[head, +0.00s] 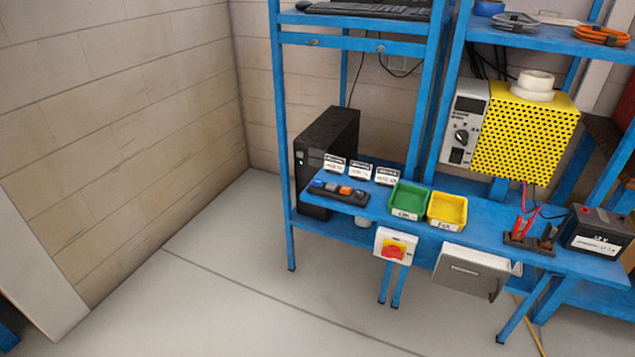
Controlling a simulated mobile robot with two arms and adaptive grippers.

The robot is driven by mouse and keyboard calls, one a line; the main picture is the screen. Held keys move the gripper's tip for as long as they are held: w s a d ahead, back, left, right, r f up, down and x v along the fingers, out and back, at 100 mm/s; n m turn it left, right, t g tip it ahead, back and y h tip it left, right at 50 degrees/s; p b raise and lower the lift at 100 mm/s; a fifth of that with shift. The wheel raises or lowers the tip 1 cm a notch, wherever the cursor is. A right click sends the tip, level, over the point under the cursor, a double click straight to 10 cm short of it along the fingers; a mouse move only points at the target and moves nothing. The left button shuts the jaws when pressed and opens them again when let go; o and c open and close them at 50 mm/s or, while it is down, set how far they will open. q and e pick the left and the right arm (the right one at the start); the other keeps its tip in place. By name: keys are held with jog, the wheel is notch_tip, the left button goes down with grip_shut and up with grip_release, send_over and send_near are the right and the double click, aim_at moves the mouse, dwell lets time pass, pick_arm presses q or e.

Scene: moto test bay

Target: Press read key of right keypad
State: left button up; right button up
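A dark keypad strip (338,194) with small blue, orange and dark keys lies at the left end of the blue bench shelf. I cannot tell whether it is one keypad or several side by side. The key lettering is too small to read. Three small white-labelled signs (361,171) stand just behind it, their text unreadable. Neither of my grippers is in view.
A green tray (408,198) and a yellow tray (447,208) sit right of the keypad strip. A battery (597,233) stands at right. The floor (215,285) in front is clear.

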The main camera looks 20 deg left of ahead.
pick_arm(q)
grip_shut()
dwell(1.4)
